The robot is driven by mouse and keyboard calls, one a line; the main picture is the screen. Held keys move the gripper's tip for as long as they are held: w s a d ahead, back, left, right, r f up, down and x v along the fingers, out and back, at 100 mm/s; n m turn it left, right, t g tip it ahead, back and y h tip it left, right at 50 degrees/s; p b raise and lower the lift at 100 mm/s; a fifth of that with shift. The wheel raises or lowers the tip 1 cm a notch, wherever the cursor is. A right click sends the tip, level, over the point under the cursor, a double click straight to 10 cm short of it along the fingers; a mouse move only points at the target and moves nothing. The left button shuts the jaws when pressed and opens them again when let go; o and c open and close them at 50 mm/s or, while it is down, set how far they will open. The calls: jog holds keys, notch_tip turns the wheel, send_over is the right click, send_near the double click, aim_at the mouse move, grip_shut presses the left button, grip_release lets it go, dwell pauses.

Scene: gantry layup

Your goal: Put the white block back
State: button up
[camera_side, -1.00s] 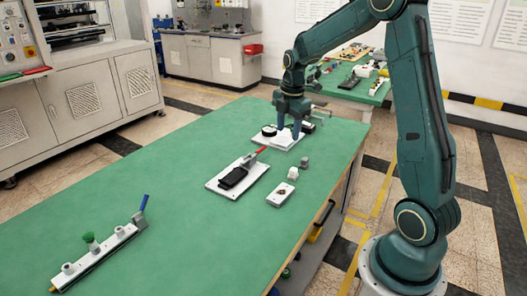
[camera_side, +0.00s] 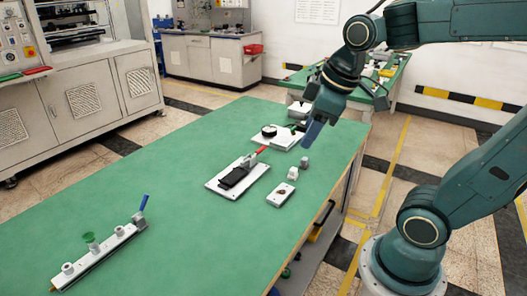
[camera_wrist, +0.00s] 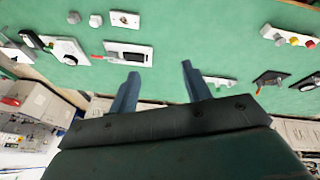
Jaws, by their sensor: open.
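The white block (camera_side: 293,173) stands on the green table, beside a small grey block (camera_side: 304,162) and behind a small white plate (camera_side: 281,195) with a dark spot. In the wrist view the white block (camera_wrist: 95,20) shows at the upper left, between the grey block (camera_wrist: 73,17) and the small plate (camera_wrist: 125,19). My gripper (camera_side: 314,138) is tilted above the far right part of the table, apart from the white block. In the wrist view its fingers (camera_wrist: 160,69) are spread, with nothing between them.
A white plate with a black clamp and red handle (camera_side: 237,179) lies mid-table. Another white plate with a round black part (camera_side: 277,138) lies farther back. A rail with several knobs (camera_side: 98,255) lies at the near left.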

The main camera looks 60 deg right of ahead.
jog(key=s+a+m+t, duration=0.1)
jog(key=s+a+m, duration=0.2)
jog(key=s, duration=0.3)
jog(key=shift+s+a+f+m+y, duration=0.15)
jog(key=shift+s+f+m+y, duration=0.15)
jog(key=shift+f+m, duration=0.15)
dwell(0.9)
